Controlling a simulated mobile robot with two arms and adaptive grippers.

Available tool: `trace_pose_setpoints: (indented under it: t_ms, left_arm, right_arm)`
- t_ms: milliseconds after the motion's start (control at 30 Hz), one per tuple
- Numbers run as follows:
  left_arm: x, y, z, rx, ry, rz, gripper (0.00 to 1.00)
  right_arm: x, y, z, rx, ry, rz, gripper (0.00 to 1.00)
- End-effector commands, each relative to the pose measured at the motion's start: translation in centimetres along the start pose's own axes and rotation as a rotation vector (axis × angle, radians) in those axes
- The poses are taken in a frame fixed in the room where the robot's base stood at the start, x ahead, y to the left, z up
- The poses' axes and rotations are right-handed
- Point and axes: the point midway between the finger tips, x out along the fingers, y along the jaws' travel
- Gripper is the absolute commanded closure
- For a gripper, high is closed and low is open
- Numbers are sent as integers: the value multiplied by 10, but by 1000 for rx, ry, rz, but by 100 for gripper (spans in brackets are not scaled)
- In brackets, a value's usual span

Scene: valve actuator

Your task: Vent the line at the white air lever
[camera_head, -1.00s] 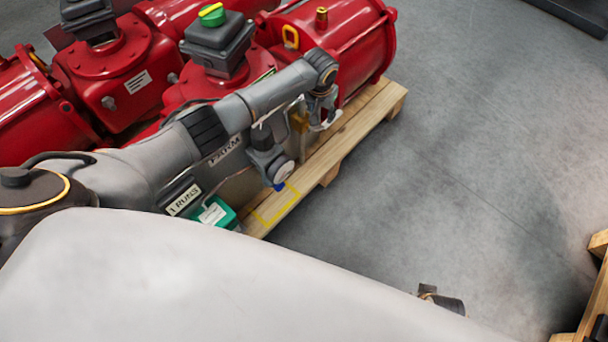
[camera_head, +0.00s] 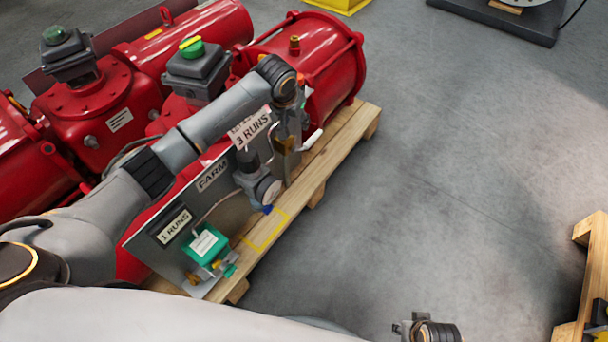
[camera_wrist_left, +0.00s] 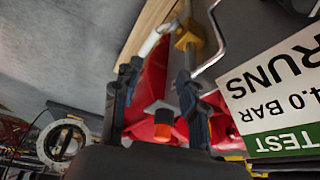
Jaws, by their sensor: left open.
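The white air lever (camera_head: 312,139) shows in the head view at the far end of the grey panel, beside a brass valve body (camera_head: 285,146). In the left wrist view the white lever (camera_wrist_left: 153,40) stands near the top, between the finger ends, with the brass body (camera_wrist_left: 188,38) to its right. My left gripper (camera_head: 296,118) is open, its fingers around the lever's area; I cannot tell whether they touch it. It also shows in the wrist view (camera_wrist_left: 153,88). Only a dark part of my right arm shows at the bottom edge; its fingers cannot be made out.
The grey panel (camera_head: 222,190) carries a gauge (camera_head: 268,190), a green box (camera_head: 207,245) and signs, one (camera_head: 250,128) close to my left gripper. Red actuators (camera_head: 310,65) stand behind on a wooden pallet (camera_head: 345,150).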

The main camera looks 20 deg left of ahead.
Motion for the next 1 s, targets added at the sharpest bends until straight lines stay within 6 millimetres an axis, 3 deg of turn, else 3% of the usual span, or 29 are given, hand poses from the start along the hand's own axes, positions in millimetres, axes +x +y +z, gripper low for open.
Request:
trace_pose_setpoints:
  t_ms: [100, 200, 533, 1000]
  left_arm:
    - [-28, 0, -1, 1, 1, 0, 57]
    - [-41, 3, 4, 5, -4, 4, 57]
    - [-21, 43, 60, 89, -17, 65, 57]
    - [-18, 80, 134, 157, -15, 134, 57]
  right_arm:
    - [-12, 0, -3, 0, 0, 0, 65]
    - [-15, 0, -3, 0, -1, 0, 65]
    - [-13, 0, -3, 0, 0, 0, 65]
    - [-13, 0, -3, 0, 0, 0, 65]
